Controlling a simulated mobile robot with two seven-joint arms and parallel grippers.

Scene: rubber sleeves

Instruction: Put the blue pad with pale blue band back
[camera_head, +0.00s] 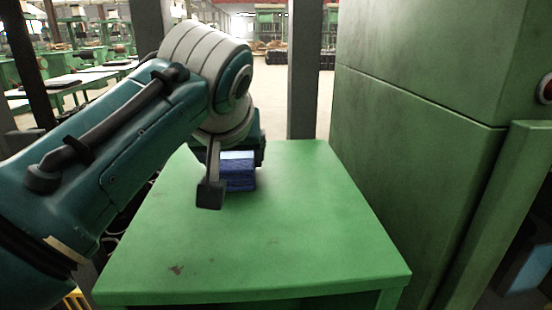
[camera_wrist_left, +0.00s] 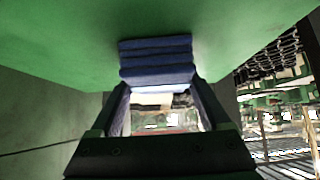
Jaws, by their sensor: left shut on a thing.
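The blue pad with pale blue band (camera_head: 240,176) is at the far part of the green table (camera_head: 290,240). It looks ribbed or layered, with the pale band along its top. My left gripper (camera_head: 232,180) comes down from above and is shut on it, one dark finger in front on the left side. In the left wrist view the pad (camera_wrist_left: 156,58) sits between the tips of both fingers, against the green tabletop (camera_wrist_left: 235,25). I cannot tell whether its underside touches the table. My right gripper is not in view.
A tall green cabinet (camera_head: 420,130) stands close along the table's right side. A dark grey post (camera_head: 304,70) rises behind the table's far edge. The front and right of the tabletop are bare. Other workbenches stand far off at the left.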

